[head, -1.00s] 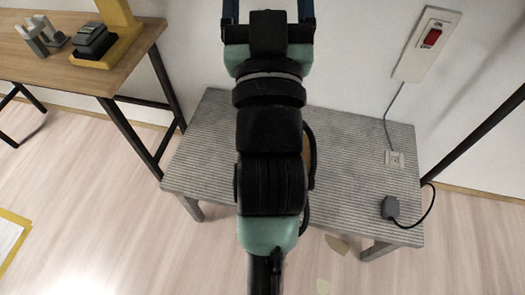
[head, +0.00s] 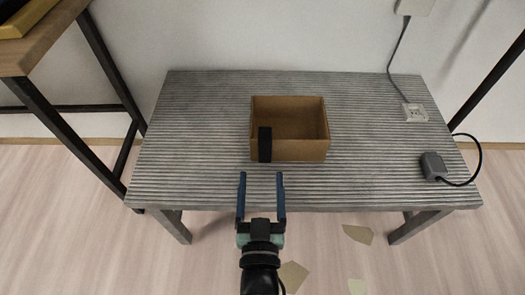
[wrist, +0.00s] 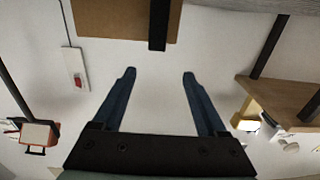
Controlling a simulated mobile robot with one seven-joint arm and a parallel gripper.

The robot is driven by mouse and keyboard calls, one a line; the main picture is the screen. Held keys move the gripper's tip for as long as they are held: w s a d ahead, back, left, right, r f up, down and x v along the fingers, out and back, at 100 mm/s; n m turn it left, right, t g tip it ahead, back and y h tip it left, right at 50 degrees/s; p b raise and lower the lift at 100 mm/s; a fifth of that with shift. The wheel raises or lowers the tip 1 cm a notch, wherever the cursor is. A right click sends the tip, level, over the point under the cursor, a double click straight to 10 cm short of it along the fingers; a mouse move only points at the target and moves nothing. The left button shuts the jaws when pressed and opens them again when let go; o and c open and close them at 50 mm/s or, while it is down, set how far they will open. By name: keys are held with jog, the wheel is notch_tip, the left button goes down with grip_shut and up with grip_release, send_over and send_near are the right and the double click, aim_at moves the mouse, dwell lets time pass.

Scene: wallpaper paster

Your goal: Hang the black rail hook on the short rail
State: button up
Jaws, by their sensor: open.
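The black rail hook (head: 265,145) is a narrow dark strip over the front wall of an open brown box (head: 310,150), left of that wall's middle. The box stands on the grey ridged table. In the wrist view the hook (wrist: 158,24) shows at the top centre against the brown box (wrist: 110,18). My gripper (head: 261,182) is open and empty, its two blue fingers pointing toward the box, apart from the hook. In the wrist view the gap between the fingertips (wrist: 158,75) lines up with the hook. I cannot make out the short rail in these frames.
The grey table (head: 370,180) has bare room on both sides of the box. A wooden table (head: 45,45) stands at the left. Paper scraps (head: 357,233) lie on the floor.

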aim_at(266, 140)
jog(key=w, duration=0.4)
jog(key=w+b, duration=0.1)
jog(key=w, duration=0.2)
jog(key=w+d+b, duration=0.1)
jog(key=w, duration=0.3)
jog(key=shift+w+f, duration=0.25)
jog(key=shift+w, duration=0.1)
jog(key=shift+w+a+f, duration=0.1)
jog(key=shift+w+f, duration=0.05)
jog(key=shift+w, duration=0.4)
grip_shut()
